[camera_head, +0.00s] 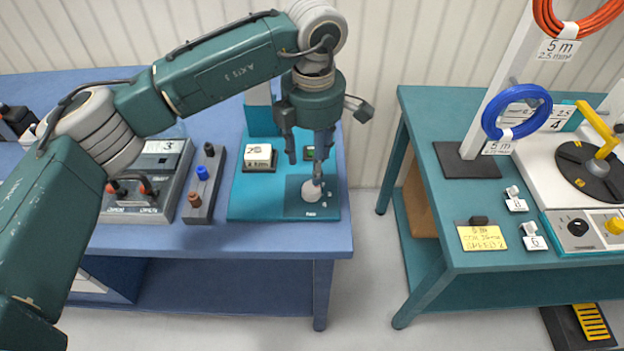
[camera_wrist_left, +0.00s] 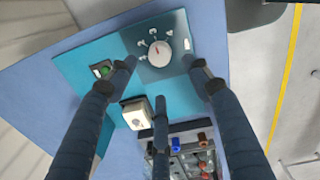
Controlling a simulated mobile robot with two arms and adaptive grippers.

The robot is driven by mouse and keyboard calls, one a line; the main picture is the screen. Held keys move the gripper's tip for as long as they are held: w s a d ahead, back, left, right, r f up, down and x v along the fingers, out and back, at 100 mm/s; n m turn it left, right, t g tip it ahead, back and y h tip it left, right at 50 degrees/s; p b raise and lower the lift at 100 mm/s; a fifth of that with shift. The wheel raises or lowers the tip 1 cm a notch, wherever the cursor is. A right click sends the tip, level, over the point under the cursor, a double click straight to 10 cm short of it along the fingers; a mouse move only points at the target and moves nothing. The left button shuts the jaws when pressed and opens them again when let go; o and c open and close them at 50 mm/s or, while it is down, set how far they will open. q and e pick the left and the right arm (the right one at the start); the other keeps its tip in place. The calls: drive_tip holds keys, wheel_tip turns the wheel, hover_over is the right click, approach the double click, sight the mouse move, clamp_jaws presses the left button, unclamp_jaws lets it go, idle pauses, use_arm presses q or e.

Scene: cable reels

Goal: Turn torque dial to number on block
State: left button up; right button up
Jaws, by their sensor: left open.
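The torque dial (camera_head: 311,192) is a round white knob on a dark plate at the front right of a teal panel (camera_head: 262,207). In the left wrist view the dial (camera_wrist_left: 160,53) has a red mark and several small white tags around it. A white block (camera_head: 258,158) sits on a dark base at the panel's left; it bears a dark mark that I cannot read surely. The block also shows in the left wrist view (camera_wrist_left: 136,112). My left gripper (camera_head: 306,165) points down above the dial, its fingers (camera_wrist_left: 161,72) spread and empty. My right gripper is out of view.
A small green button (camera_wrist_left: 104,71) lies behind the dial. Left of the panel stand a strip with blue and brown knobs (camera_head: 203,182) and a grey unit with red-tipped levers (camera_head: 133,200). A gap separates the right teal table (camera_head: 440,110), which carries cable coils.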

sight(312, 187)
use_arm(q)
wheel_tip(312, 187, down, 7)
drive_tip(key=shift+w+f+p, duration=0.15)
drive_tip(key=shift+f+p, duration=0.05)
drive_tip(key=shift+p, duration=0.85)
drive_tip(key=shift+f, duration=0.65)
drive_tip(key=c, duration=1.2)
